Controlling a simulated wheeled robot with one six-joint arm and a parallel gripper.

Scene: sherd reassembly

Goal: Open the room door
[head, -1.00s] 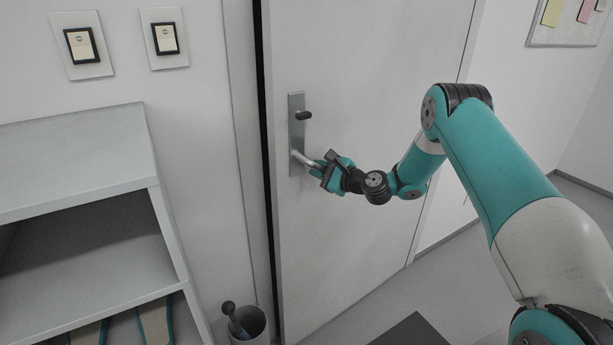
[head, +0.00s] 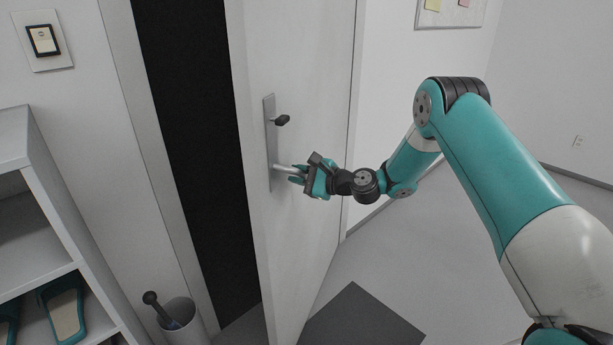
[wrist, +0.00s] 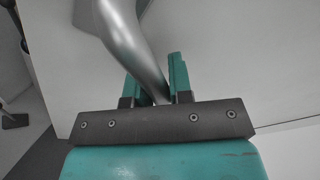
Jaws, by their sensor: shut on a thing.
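The room door (head: 305,60) is a pale panel that stands ajar, with a wide dark gap (head: 190,120) between its left edge and the frame. A metal plate (head: 270,135) on the door carries a dark knob (head: 282,120) above and a silver lever handle (head: 284,168) below. My gripper (head: 300,174) is shut on the lever handle. In the wrist view the handle (wrist: 135,45) runs down between the two teal fingers (wrist: 158,85). The tip of the handle is hidden by the gripper body.
A shelf (head: 40,240) with teal-edged slippers (head: 65,310) stands at the left. A bin (head: 180,320) holding a dark-handled tool is by the door frame. A dark mat (head: 365,315) lies on the floor. The floor at the right is clear.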

